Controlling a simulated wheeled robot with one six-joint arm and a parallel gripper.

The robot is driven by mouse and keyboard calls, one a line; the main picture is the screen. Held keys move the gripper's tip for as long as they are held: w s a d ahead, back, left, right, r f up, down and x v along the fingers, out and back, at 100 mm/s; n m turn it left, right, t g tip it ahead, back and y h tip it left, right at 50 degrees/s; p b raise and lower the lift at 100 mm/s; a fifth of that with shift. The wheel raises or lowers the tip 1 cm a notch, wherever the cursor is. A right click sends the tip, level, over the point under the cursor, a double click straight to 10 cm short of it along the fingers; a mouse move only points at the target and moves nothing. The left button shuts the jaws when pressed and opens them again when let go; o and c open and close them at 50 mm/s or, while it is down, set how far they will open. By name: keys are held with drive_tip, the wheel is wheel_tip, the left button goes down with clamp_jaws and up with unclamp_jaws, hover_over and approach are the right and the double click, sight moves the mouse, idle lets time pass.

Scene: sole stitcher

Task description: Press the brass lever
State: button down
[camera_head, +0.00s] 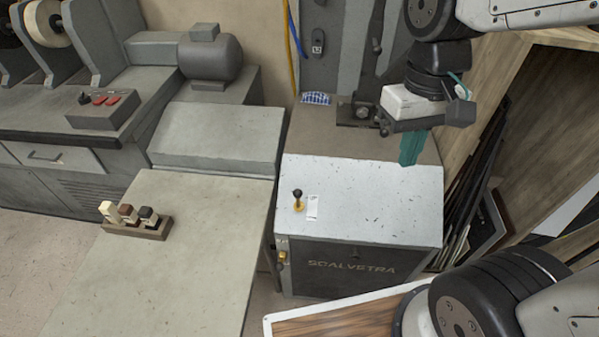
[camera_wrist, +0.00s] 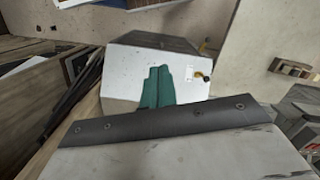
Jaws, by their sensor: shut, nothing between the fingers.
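A small lever (camera_head: 298,201) with a black knob and a brass-coloured base stands on the white top of the SCALVETRA machine (camera_head: 365,205), near its left side. It also shows in the wrist view (camera_wrist: 203,76), to the right of my fingers. A small brass-coloured fitting (camera_head: 282,257) sits on the machine's front left edge. My gripper (camera_head: 409,158), with teal fingers, is shut and empty. It is above the back right part of the machine, well to the right of the lever and apart from it. The fingers also show in the wrist view (camera_wrist: 157,85).
A pale label (camera_head: 313,206) lies beside the lever. A grey bench (camera_head: 170,260) with a small wooden rack (camera_head: 137,228) stands to the left. A dark bracket (camera_head: 357,113) is behind the machine, near my gripper. Dark panels (camera_head: 478,190) lean at the right.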

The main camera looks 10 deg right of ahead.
drive_tip(key=w+a+f+m, duration=0.2)
drive_tip(key=w+a+f, duration=0.1)
drive_tip(key=w+f, duration=0.2)
drive_tip(key=w+a+f+m, duration=0.2)
drive_tip(key=w+a+f, duration=0.2)
drive_tip(key=w, duration=0.6)
drive_tip(key=w+a+f+m+t, duration=0.1)
drive_tip(key=w+a+f+m, duration=0.1)
drive_tip(key=w+f, duration=0.4)
drive_tip(key=shift+w+a+m+y, duration=0.3)
drive_tip(key=shift+w+a, duration=0.45)
drive_tip(key=shift+w, duration=0.4)
drive_tip(key=shift+f, duration=0.15)
hover_over(298, 200)
drive_tip(key=w+d, duration=0.2)
drive_tip(key=w, duration=0.1)
wheel_tip(298, 200, down, 11)
drive_tip(key=shift+s+a, duration=0.2)
drive_tip(key=shift+a, duration=0.05)
drive_tip(key=shift+a, duration=0.15)
